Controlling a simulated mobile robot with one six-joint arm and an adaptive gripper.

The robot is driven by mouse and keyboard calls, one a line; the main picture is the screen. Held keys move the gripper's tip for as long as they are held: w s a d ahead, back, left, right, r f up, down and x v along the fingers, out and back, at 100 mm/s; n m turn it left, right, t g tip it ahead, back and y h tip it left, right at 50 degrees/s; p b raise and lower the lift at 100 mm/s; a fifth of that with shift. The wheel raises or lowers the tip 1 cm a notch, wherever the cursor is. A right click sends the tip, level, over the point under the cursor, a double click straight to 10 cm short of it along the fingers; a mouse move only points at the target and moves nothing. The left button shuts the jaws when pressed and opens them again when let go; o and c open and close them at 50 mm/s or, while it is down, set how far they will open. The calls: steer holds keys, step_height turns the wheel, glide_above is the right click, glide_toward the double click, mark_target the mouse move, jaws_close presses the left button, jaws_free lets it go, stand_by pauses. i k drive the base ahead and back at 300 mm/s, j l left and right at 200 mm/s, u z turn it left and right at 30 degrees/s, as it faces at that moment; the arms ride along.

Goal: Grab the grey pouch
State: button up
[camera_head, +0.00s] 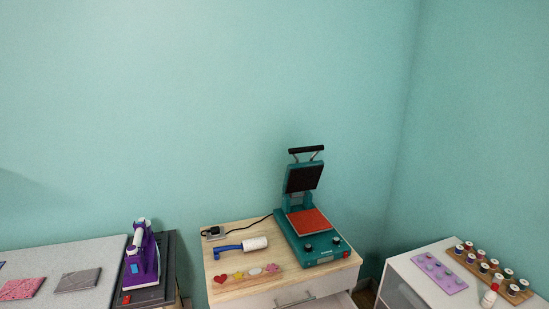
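A flat grey pouch (78,280) lies on the light grey surface (60,258) of a table at the lower left. A flat pink patterned piece (25,287) lies just left of it. The two look close, with a narrow gap between them. My gripper is not in view.
A purple iron (143,258) stands on a dark board (168,268) right of the pouch. A wooden-topped cabinet (235,289) holds a teal heat press (318,246) and a lint roller (243,246). A white cabinet (405,266) at the right holds several thread spools.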

mark_target(74, 280)
steer(key=u, duration=1.7)
steer(key=i+j+z, duration=0.35)
steer(key=i+j, duration=0.15)
steer(key=i, duration=0.25)
steer(key=i+j+z, duration=0.4)
steer(key=i+j, duration=0.3)
steer(key=i+j+z, duration=0.35)
steer(key=i+j, duration=0.2)
steer(key=j, duration=0.3)
